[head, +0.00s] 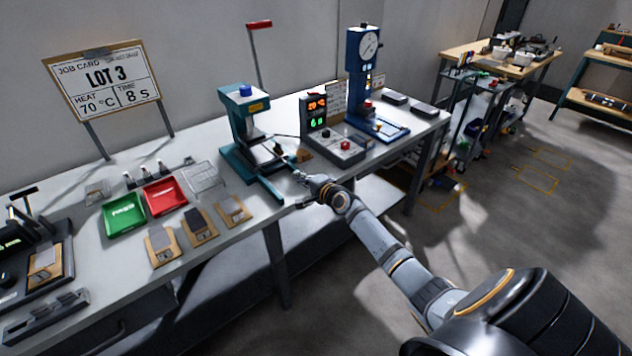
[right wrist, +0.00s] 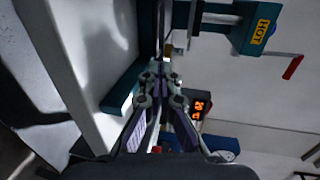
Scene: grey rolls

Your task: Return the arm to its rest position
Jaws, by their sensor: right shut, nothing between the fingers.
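My right arm reaches in from the lower right in the head view. Its gripper (head: 302,180) is at the bench's front edge, just in front of the teal press (head: 240,130). In the right wrist view the gripper (right wrist: 158,72) has its fingers together with nothing seen between them. The press, with its "HOT" label, also shows in that view (right wrist: 245,25), past the fingertips. I cannot tell whether the gripper touches the press base. My left gripper is in neither view.
On the bench (head: 85,245) stand a control box (head: 335,145) with lit digits, a blue dial-gauge stand (head: 362,80), a green tray (head: 124,214), a red tray (head: 165,195) and a job card sign (head: 103,85). Open floor (head: 520,240) lies to the right.

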